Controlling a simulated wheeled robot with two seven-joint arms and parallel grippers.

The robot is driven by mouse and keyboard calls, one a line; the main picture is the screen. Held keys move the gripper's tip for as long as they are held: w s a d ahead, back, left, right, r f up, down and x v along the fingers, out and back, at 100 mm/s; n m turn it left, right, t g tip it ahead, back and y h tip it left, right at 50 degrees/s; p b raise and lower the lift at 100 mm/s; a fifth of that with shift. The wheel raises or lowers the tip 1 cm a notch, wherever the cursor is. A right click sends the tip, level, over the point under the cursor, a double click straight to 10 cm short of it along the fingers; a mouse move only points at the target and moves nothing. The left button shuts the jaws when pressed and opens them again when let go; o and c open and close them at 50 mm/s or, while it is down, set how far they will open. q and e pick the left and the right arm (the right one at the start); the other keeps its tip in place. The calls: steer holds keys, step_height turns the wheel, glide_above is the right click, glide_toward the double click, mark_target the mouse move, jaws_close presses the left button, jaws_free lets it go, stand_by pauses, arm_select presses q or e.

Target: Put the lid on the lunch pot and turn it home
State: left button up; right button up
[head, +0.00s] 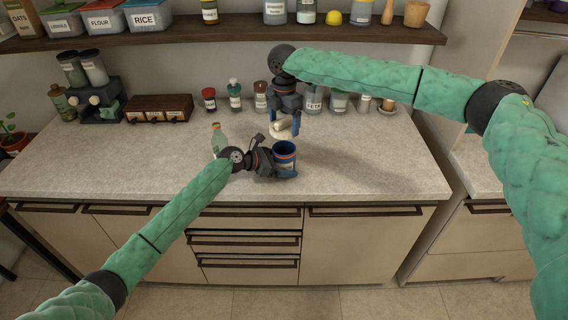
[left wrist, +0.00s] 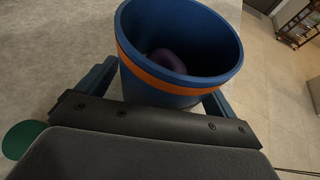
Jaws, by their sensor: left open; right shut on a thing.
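The lunch pot (head: 285,150) is a blue open-topped cup standing upright on the counter. In the left wrist view the pot (left wrist: 180,45) shows an orange band below its rim and a purple thing inside. My left gripper (head: 286,174) is open at the pot, with its fingers on either side of it; whether they touch it I cannot tell. My right gripper (head: 284,115) points down behind the pot and is shut on a pale cream piece, which looks like the lid (head: 283,130). It is tilted and partly hidden by the fingers.
A green corked bottle (head: 218,138) stands just left of my left wrist. Spice jars (head: 235,96), a wooden drawer box (head: 158,108) and a dark machine (head: 98,100) line the back. A shelf (head: 200,28) overhangs them. The counter (head: 375,160) is clear on the right.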

mark_target(284, 159)
arm_select(q)
steer(key=shift+c, duration=0.4)
steer(key=c, duration=1.4)
arm_select(e)
steer(key=shift+f, duration=2.45)
steer(key=shift+f, duration=0.85)
steer(key=shift+f, duration=0.6)
